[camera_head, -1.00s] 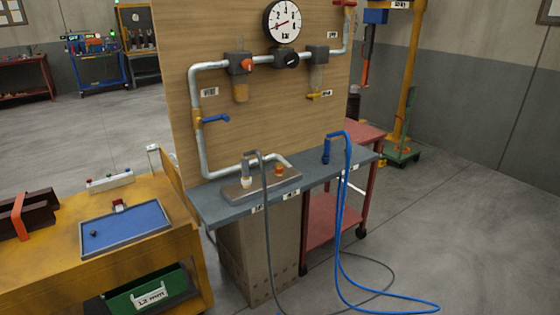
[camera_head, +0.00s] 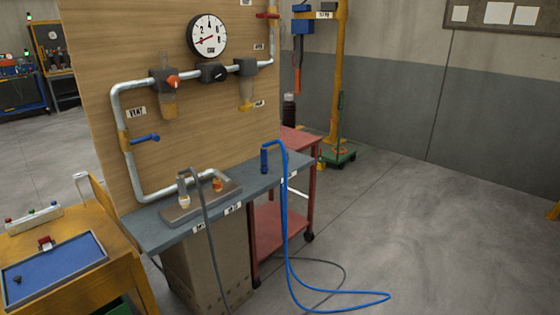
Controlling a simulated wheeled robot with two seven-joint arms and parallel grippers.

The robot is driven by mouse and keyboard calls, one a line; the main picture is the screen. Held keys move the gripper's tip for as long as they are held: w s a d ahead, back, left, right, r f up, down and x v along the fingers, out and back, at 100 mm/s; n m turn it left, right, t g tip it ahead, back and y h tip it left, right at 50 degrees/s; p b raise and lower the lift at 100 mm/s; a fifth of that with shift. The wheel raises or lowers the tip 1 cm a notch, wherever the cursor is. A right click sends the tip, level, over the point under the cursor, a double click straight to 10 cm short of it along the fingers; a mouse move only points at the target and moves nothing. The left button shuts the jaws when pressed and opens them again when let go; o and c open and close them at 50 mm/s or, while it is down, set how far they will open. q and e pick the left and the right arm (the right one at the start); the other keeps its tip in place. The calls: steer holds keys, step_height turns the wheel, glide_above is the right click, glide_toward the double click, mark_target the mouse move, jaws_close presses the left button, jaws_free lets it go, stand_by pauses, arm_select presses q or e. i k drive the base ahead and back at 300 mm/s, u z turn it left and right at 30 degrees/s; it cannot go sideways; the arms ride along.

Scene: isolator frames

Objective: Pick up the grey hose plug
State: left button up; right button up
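The grey hose (camera_head: 202,232) rises from the floor and bends over at its top above a metal block on the narrow grey-blue bench (camera_head: 152,234). The grey hose plug (camera_head: 184,188) is at the hose's bent end, pointing down at the left part of the metal block (camera_head: 176,215); I cannot tell whether it is seated or only resting there. An orange-red fitting (camera_head: 217,183) is at the block's right part. A blue hose (camera_head: 283,222) with a blue plug (camera_head: 264,160) stands at the bench's right end. Neither of my grippers is in view.
A wooden panel (camera_head: 100,75) with piping and a gauge (camera_head: 208,35) stands behind the bench. A yellow table (camera_head: 115,262) with a blue tray (camera_head: 70,262) is at the left. A red cart (camera_head: 278,232) is behind the bench. Hose loops lie on the floor; the floor at right is clear.

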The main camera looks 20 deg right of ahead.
mark_target(180, 180)
steer(key=u, duration=1.45)
steer(key=i, duration=1.2)
steer(key=z, duration=1.7)
